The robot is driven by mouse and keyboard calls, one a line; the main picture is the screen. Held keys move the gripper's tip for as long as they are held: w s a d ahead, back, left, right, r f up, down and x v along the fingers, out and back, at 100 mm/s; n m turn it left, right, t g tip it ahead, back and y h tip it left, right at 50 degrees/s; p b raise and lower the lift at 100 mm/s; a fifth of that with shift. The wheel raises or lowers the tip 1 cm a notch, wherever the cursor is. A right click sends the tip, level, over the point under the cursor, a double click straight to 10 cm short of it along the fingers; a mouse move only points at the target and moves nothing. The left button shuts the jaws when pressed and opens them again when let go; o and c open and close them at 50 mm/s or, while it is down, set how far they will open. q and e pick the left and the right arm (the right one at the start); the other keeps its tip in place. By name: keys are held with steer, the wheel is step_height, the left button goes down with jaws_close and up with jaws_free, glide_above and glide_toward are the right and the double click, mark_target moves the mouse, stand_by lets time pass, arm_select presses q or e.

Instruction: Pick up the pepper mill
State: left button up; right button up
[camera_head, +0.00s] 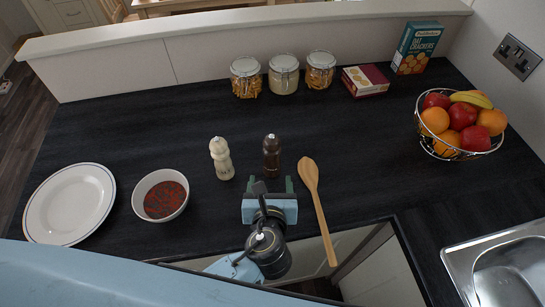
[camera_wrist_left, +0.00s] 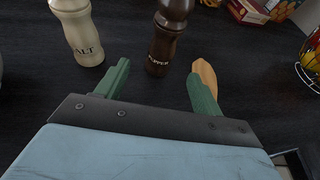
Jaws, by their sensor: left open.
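The dark brown pepper mill (camera_head: 271,155) stands upright on the black counter. In the left wrist view the pepper mill (camera_wrist_left: 166,38) shows its label, just ahead of and between my fingers. My left gripper (camera_head: 269,187) is open and empty, close in front of the mill with a small gap. In the left wrist view its two green fingers (camera_wrist_left: 157,88) are spread wide. My right gripper is not in view.
The cream salt mill (camera_head: 221,158) stands left of the pepper mill. A wooden spoon (camera_head: 318,205) lies close to the right. A bowl (camera_head: 161,195) and white plate (camera_head: 70,204) are further left. Jars (camera_head: 283,74) and a fruit basket (camera_head: 459,125) stand farther off.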

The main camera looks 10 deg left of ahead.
mark_target(272, 138)
arm_select(q)
steer(key=x, duration=0.2)
steer(key=shift+w+f, duration=0.15)
steer(key=shift+w, duration=0.1)
steer(key=shift+w+f, duration=0.1)
steer(key=shift+w, duration=0.2)
steer(key=shift+x, duration=0.75)
steer(key=x, duration=0.2)
steer(key=shift+w, duration=0.4)
steer(key=shift+w+a+f, duration=0.1)
steer(key=shift+w+f, duration=0.15)
steer(key=shift+w, duration=0.2)
steer(key=shift+c, duration=1)
steer(key=c, duration=1.1)
steer(key=shift+o, duration=0.2)
step_height(272, 138, up, 10)
steer(key=shift+r+p, duration=0.1)
steer(key=shift+p, duration=0.85)
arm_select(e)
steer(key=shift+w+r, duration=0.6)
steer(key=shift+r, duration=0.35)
